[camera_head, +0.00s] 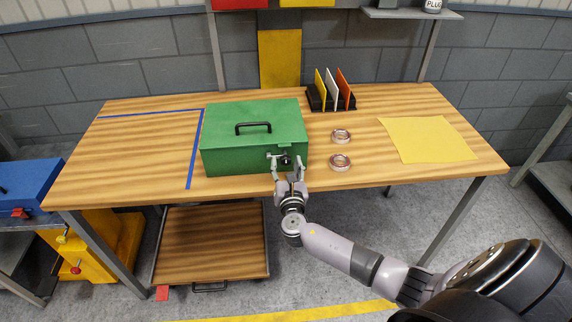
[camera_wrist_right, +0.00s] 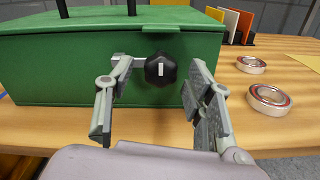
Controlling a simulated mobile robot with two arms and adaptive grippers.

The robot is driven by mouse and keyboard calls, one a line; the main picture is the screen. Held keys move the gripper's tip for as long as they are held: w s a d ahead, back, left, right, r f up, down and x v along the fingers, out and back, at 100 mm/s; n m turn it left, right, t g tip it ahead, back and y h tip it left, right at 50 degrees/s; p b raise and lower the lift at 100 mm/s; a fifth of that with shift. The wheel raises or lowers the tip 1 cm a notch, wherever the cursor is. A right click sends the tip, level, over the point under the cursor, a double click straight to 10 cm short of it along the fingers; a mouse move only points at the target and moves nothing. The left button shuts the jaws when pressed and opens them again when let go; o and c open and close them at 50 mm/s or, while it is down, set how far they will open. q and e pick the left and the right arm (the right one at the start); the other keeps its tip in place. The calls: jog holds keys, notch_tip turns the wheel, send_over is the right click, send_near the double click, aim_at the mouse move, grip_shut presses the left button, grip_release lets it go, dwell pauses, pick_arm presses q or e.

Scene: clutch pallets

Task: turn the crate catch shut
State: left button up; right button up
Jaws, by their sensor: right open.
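The green crate (camera_head: 240,130) stands on the wooden workbench with its lid down and a black handle (camera_head: 253,127) on top. Its catch (camera_head: 284,160) is on the front face. In the right wrist view the catch is a black knob (camera_wrist_right: 160,69) with a white mark that points up, and a grey arm (camera_wrist_right: 124,64) reaches out to its left. My right gripper (camera_head: 288,170) is open in front of the crate. In the right wrist view its fingers (camera_wrist_right: 154,100) stand on either side of the knob, apart from it. My left gripper is not in view.
Two metal rings (camera_head: 340,162) lie on the bench right of the crate. Behind them a black rack (camera_head: 318,103) holds coloured plates. A yellow sheet (camera_head: 430,140) lies at the right. Blue tape (camera_head: 194,150) marks the bare left part of the bench.

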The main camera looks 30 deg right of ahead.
jog(key=shift+c, duration=0.3)
grip_shut()
dwell(0.5)
